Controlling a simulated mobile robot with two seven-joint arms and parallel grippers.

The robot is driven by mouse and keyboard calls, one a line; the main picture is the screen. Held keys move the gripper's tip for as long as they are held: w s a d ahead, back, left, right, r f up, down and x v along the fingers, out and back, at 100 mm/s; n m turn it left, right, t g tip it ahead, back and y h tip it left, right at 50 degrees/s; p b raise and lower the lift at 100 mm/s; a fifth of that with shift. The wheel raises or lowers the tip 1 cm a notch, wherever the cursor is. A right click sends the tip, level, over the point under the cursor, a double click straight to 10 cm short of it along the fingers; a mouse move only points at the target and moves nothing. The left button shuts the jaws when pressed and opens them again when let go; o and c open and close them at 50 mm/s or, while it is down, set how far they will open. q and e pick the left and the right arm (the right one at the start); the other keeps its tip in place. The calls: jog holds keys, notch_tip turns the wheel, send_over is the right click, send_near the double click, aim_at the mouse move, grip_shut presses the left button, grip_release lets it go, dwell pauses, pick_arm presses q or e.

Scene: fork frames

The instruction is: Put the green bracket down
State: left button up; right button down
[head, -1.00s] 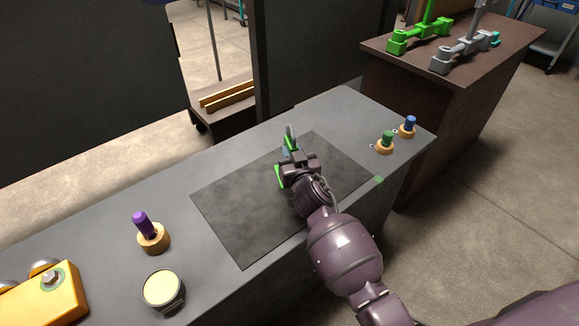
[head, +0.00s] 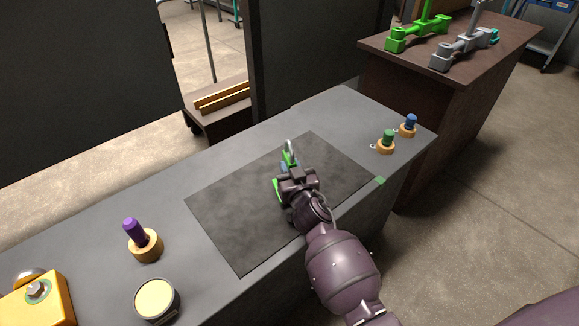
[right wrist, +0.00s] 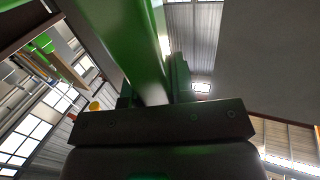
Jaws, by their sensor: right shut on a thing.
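My right gripper (head: 290,172) is shut on the green bracket (head: 277,188) over the dark mat (head: 235,225) on the grey workbench. Part of the bracket shows to the left of the jaws and part beyond them. The gripper and wrist hide the rest of it. In the right wrist view the green bracket (right wrist: 128,42) rises as a large bar from the jaws (right wrist: 158,95). I cannot tell whether the bracket touches the mat. My left gripper is not in view.
A purple-topped peg (head: 135,233), a round tin (head: 157,299) and a yellow box (head: 40,305) stand at the left. A green peg (head: 387,138) and a blue peg (head: 409,124) stand at the right end. Much of the mat is bare.

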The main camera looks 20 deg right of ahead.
jog(key=shift+s+f, duration=0.15)
jog(key=shift+f, duration=0.2)
jog(key=c, duration=1)
grip_release()
jog(key=shift+f, duration=0.2)
jog(key=shift+o, duration=0.2)
jog(key=shift+f+b, duration=0.1)
jog(key=shift+b, duration=0.2)
jog(key=shift+r+p, duration=0.6)
jog(key=shift+r, duration=0.1)
jog(key=s+p, duration=0.1)
jog(key=s, duration=1)
jog(key=shift+s+a+r, duration=0.25)
jog(key=shift+s+r, duration=0.1)
jog(key=shift+s, duration=0.05)
